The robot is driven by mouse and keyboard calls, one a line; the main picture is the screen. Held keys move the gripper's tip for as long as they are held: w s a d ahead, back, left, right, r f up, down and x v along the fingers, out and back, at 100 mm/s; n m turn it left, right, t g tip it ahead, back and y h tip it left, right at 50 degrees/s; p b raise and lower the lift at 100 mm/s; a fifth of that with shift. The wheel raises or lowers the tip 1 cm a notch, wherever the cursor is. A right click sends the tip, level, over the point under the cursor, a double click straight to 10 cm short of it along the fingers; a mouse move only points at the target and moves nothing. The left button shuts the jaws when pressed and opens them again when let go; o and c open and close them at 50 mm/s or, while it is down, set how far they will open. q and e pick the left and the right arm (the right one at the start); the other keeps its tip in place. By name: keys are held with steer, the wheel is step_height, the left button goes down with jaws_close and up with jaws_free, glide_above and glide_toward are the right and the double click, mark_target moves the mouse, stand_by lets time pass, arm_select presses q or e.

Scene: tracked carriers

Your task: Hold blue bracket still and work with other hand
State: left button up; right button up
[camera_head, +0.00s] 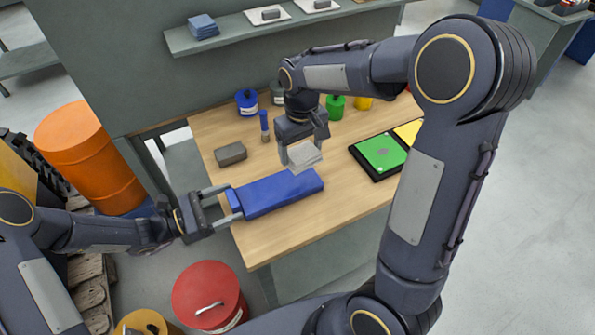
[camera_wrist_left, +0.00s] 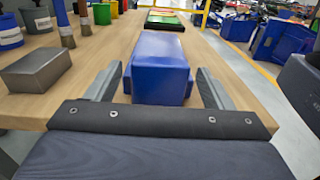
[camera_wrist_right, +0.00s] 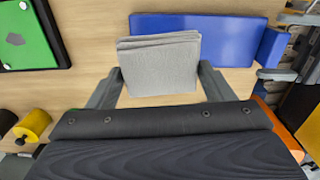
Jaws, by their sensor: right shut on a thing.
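The blue bracket (camera_head: 280,194) lies on the wooden table near its front left edge; it also shows in the left wrist view (camera_wrist_left: 160,65) and the right wrist view (camera_wrist_right: 195,28). My left gripper (camera_head: 234,199) is open at the bracket's left end. My right gripper (camera_head: 303,149) is shut on a folded grey cloth (camera_head: 304,156), which also shows in the right wrist view (camera_wrist_right: 160,62). The cloth is over or at the bracket's far side; contact cannot be told.
A grey block (camera_head: 231,154) and a blue-handled brush (camera_head: 264,127) stand beyond the bracket. A tray with a green panel (camera_head: 379,153) lies to the right. Small pots, including a blue one (camera_head: 247,103), line the back. A shelf (camera_head: 270,31) hangs behind.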

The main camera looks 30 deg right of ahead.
arm_select(q)
steer(key=shift+o, duration=0.2)
steer(key=shift+a, duration=0.15)
steer(key=a, duration=1.1)
steer(key=shift+a, duration=0.4)
steer(key=shift+a, duration=0.1)
